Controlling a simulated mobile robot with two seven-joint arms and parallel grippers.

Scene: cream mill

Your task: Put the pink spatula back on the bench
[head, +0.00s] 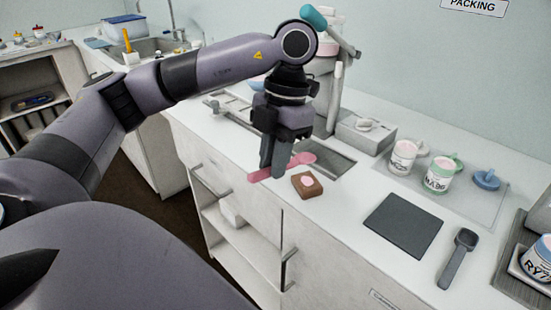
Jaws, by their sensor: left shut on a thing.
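The pink spatula (303,159) is in my left gripper (274,172), which points down near the front edge of the bench. The spatula lies across the fingers, with one end out to the left and the rounded end out to the right. The gripper is shut on it, and the fingers hide its middle. I cannot tell whether the spatula touches the bench. The white bench (345,200) runs from the back left to the lower right. My right gripper is not in view.
A brown block with a pink top (307,184) sits just right of the gripper. A dark square mat (404,225) and a dark scoop (458,257) lie further right. Labelled jars (438,177) stand behind on a tray. A mill with a teal-ended handle (314,17) rises behind my arm.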

